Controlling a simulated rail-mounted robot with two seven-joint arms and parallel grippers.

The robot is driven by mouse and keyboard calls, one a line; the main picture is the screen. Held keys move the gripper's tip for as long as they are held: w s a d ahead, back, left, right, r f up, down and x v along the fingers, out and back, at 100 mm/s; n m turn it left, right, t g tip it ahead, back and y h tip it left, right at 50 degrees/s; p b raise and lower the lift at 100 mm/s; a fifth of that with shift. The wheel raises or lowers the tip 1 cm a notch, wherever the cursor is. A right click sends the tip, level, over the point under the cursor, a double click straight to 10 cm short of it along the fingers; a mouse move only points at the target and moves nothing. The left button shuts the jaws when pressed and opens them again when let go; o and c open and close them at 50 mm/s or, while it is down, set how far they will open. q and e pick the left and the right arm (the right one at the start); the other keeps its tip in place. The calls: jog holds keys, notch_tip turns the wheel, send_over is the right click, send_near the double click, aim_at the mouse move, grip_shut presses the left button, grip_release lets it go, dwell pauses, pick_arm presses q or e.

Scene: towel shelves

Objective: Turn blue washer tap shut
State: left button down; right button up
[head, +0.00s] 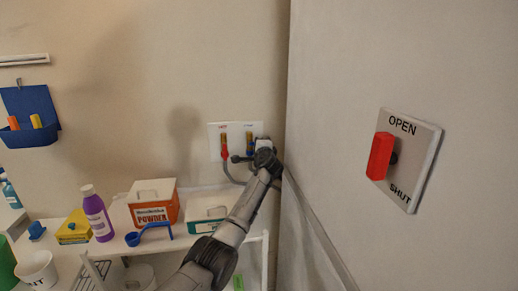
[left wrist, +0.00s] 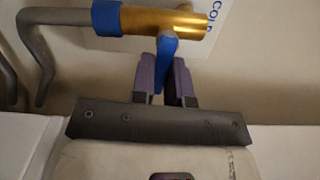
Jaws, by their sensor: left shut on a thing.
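The blue washer tap (head: 249,143) is on a white wall plate (head: 214,140), right of a red tap (head: 224,147). In the left wrist view it has a brass body (left wrist: 180,20), a blue collar (left wrist: 107,18) and a blue lever handle (left wrist: 168,47). The lever points down toward my gripper. My left gripper (left wrist: 168,75) has its purple fingers on both sides of the lever and is shut on it. In the head view my left gripper (head: 264,150) is at the right of the plate, its fingers hard to make out. My right gripper is not in view.
A big grey panel (head: 340,60) stands close on the right, with a red OPEN/SHUT lever (head: 381,156). Below the taps, a white shelf (head: 180,238) holds a powder box (head: 153,207), a purple bottle (head: 97,213) and a blue scoop (head: 150,232). Grey hoses hang from the taps.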

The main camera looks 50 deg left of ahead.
pick_arm(q)
jog(key=shift+r+n, duration=0.15)
jog(key=shift+n, duration=0.45)
jog(key=c, duration=1.1)
grip_release()
jog(key=shift+d, duration=0.15)
jog(key=shift+p+v, duration=0.8)
jog(key=shift+v, duration=6)
jog(key=shift+s, duration=0.1)
